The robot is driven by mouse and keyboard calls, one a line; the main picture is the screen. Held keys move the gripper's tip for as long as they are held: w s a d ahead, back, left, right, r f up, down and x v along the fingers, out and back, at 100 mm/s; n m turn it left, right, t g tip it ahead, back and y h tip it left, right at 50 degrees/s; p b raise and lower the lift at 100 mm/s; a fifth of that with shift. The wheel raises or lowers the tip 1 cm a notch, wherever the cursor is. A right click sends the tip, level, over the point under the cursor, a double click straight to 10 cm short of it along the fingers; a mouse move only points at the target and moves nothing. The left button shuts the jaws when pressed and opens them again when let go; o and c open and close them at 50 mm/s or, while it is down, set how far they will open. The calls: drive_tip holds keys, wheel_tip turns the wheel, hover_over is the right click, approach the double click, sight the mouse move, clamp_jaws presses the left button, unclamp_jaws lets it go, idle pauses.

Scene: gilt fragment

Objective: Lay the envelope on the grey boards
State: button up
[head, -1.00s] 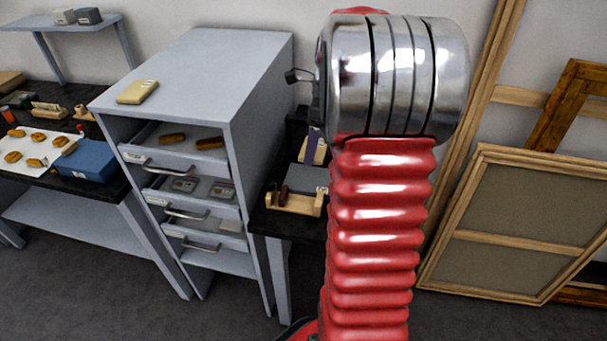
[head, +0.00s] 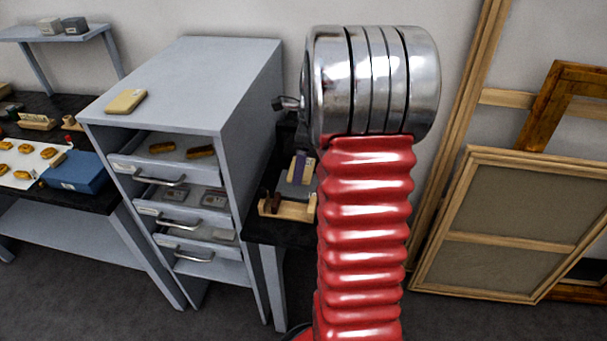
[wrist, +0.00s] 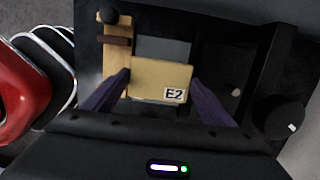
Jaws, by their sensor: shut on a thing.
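The envelope (wrist: 155,72) is tan with a white label reading E2. It lies flat between the two purple fingers of my gripper (wrist: 162,80), which is shut on its left and right edges. The grey boards (wrist: 165,47) show just beyond the envelope in the wrist view; the rest of them is hidden under it. In the head view my gripper (head: 300,168) is low over the dark side table, with a purple finger in front of the envelope. I cannot tell whether the envelope touches the boards.
A wooden rack (head: 287,208) with a dark brown piece stands beside the boards, close to the left finger in the wrist view. A grey cabinet (head: 195,80) with open drawers stands left of the side table. Framed canvases (head: 500,220) lean at the right.

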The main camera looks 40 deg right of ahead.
sight(308, 169)
drive_tip(key=shift+f, duration=2.45)
drive_tip(key=o, duration=0.8)
drive_tip(key=shift+f, duration=0.1)
drive_tip(key=r, duration=0.3)
drive_tip(key=s+r, duration=0.1)
drive_tip(key=r, duration=0.3)
drive_tip(key=d+r, duration=0.1)
drive_tip(key=r, duration=0.3)
drive_tip(key=shift+s+r, duration=0.15)
drive_tip(key=shift+r, duration=0.4)
